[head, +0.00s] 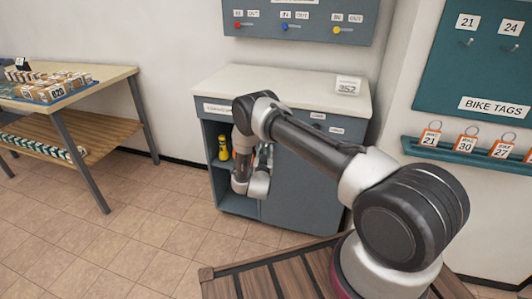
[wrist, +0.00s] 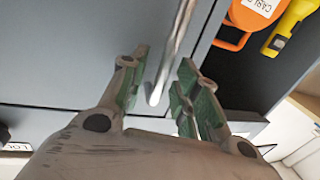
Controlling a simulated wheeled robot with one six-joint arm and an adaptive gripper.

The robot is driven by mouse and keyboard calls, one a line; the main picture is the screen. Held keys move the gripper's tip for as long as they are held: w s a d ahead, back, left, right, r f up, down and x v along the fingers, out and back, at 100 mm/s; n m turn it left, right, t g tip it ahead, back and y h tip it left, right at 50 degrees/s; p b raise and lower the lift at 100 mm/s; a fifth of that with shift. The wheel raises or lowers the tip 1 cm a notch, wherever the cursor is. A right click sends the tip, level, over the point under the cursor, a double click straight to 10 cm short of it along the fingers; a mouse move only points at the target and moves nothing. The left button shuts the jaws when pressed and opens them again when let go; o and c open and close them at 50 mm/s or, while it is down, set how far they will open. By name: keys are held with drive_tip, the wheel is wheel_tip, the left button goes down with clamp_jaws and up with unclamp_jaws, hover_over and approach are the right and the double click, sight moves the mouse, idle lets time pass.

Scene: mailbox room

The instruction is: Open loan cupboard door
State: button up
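The loan cupboard (head: 216,189) is a low grey-blue cabinet with a pale top. Its left part shows an open compartment, and a grey door panel (head: 305,195) covers the part to the right. In the wrist view the door (wrist: 75,50) carries a slim metal bar handle (wrist: 173,55). My gripper (wrist: 163,60) is open, with one green-padded finger on each side of the handle's end. No firm contact with the handle shows. In the head view my arm hides the handle and the fingers.
A yellow torch (wrist: 290,25) and an orange cable item (wrist: 237,28) are in the open compartment. A sign reading 352 (head: 347,86) stands on the cupboard top. A wooden table (head: 100,80) with parcels is at the left. Tiled floor (head: 150,235) is clear between them.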

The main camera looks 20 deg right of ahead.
drive_tip(key=shift+w+d, duration=0.1)
drive_tip(key=shift+w, duration=0.15)
clamp_jaws()
drive_tip(key=shift+s, duration=0.1)
